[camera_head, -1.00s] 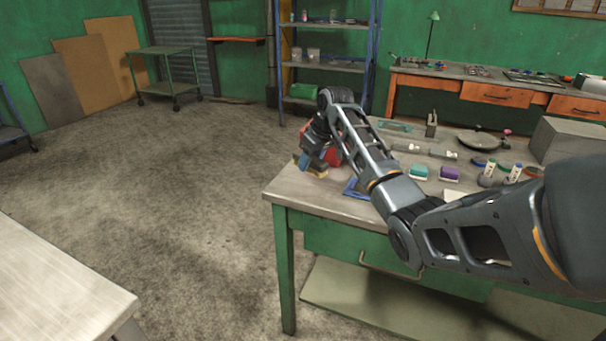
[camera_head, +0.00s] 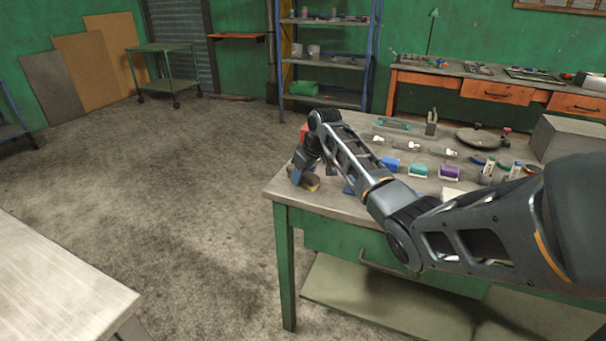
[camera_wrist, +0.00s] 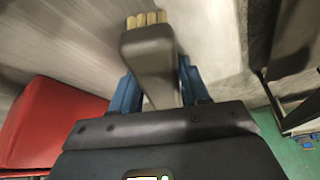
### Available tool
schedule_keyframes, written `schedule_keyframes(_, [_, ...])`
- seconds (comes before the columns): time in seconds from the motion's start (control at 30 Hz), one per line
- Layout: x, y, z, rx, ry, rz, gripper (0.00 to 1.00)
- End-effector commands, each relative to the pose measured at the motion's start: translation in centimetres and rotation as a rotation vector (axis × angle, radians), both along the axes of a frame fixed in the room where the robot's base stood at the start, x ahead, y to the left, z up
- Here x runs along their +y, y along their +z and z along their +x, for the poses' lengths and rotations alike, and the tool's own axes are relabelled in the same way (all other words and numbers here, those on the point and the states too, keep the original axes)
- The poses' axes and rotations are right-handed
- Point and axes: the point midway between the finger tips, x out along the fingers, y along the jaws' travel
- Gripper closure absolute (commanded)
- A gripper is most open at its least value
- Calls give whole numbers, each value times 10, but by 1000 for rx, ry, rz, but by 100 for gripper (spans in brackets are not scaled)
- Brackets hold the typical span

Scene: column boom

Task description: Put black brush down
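The black brush (camera_wrist: 150,62), a dark grey-brown block with pale yellow bristles, is between the two blue fingers of my gripper (camera_wrist: 155,88) in the wrist view. The fingers are shut on it. In the head view my gripper (camera_head: 302,176) is low at the left front corner of the green workbench (camera_head: 350,205), with the brush (camera_head: 311,184) at its tip. The brush is right by the grey top; I cannot tell whether it touches it.
A red box (camera_wrist: 50,125) is close beside my gripper in the wrist view. Blue, teal (camera_head: 418,170) and purple (camera_head: 449,172) items, bulbs and a pan (camera_head: 482,138) occupy the bench. The left bench edge is close to the brush.

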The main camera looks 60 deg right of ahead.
Motion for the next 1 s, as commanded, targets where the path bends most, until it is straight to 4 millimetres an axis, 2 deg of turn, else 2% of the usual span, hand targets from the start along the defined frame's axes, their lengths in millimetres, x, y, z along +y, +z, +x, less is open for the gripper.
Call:
schedule_keyframes(0.03, [0,0,0,1,0,0,50])
schedule_keyframes(0.23, [0,0,0,1,0,0,30])
schedule_keyframes(0.6, [1,6,-1,-1,0,0,30])
schedule_keyframes(0.77, [3,29,-10,-2,1,-2,30])
schedule_keyframes(1.0, [9,75,-28,-3,0,-2,30])
